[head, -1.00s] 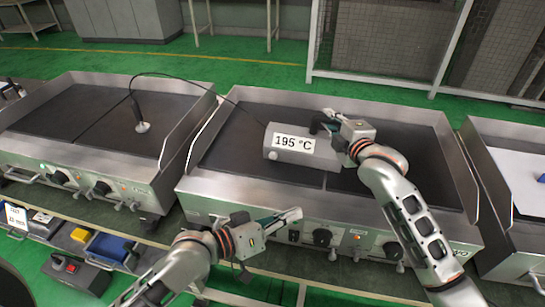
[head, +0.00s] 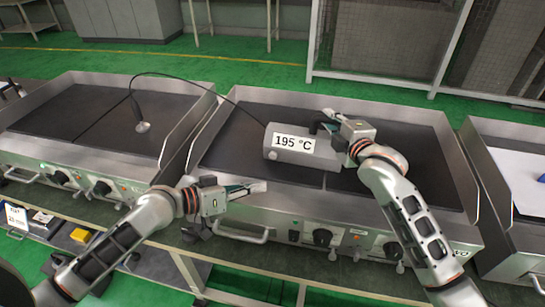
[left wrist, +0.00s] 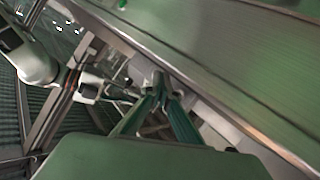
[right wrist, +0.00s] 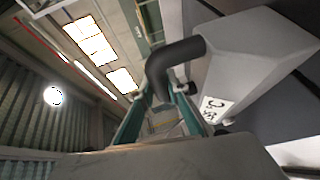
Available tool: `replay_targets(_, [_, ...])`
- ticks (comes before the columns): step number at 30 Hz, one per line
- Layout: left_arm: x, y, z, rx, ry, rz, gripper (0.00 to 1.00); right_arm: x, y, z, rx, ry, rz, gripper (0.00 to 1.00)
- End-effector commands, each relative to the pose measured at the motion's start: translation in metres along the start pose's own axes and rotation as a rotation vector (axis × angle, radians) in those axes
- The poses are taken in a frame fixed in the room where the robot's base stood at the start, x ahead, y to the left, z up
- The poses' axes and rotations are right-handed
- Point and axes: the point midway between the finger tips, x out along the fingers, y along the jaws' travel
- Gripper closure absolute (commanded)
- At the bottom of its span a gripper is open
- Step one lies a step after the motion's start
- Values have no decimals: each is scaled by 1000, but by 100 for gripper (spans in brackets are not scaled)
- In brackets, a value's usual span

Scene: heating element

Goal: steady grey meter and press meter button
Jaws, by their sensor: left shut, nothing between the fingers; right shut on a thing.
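The grey meter (head: 292,157) rests on the dark plate of the middle griddle, its display (head: 293,143) reading 195 °C. A small round pale button (head: 272,155) is at the lower left of its front face. My right gripper (head: 328,119) is shut on the meter's dark curved handle (right wrist: 172,62) at its right side; the meter body (right wrist: 245,60) shows beside it in the right wrist view. My left gripper (head: 264,187) is shut and empty, in front of and below the meter, apart from it, near the griddle's front edge. Its closed fingers show in the left wrist view (left wrist: 165,92).
A black cable runs from the meter to a probe (head: 142,126) standing on the left griddle (head: 60,112). The middle griddle's raised side walls (head: 210,130) and front knobs (head: 322,237) are close by. A shelf with a yellow block (head: 81,235) lies lower left.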

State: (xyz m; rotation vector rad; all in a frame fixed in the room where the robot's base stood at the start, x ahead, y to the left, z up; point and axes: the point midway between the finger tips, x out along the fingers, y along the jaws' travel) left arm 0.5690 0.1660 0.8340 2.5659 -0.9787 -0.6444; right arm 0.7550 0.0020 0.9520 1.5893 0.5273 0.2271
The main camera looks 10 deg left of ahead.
Motion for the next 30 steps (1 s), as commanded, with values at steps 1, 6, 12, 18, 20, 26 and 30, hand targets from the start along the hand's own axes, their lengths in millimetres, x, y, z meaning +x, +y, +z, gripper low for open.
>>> replay_targets(1, [2,-1,-1,0,1,0,100,0,0,1,0,-1,0,100])
replay_targets(6, [12,-8,-9,-1,3,-1,100,0,0,1,-1,-1,0,100])
replay_targets(12, [30,-22,-23,-1,3,0,100,0,0,1,-1,-1,0,100])
replay_targets(18, [47,-34,-35,0,1,0,100,0,0,1,-1,-1,0,100])
replay_targets(20, [51,-37,-38,0,2,0,100,0,0,1,-1,-1,0,100])
replay_targets(26, [59,-43,-43,-1,0,0,100,0,0,1,-1,-1,0,100])
replay_targets(30, [61,-44,-44,0,0,0,100,0,0,1,-1,-1,0,100])
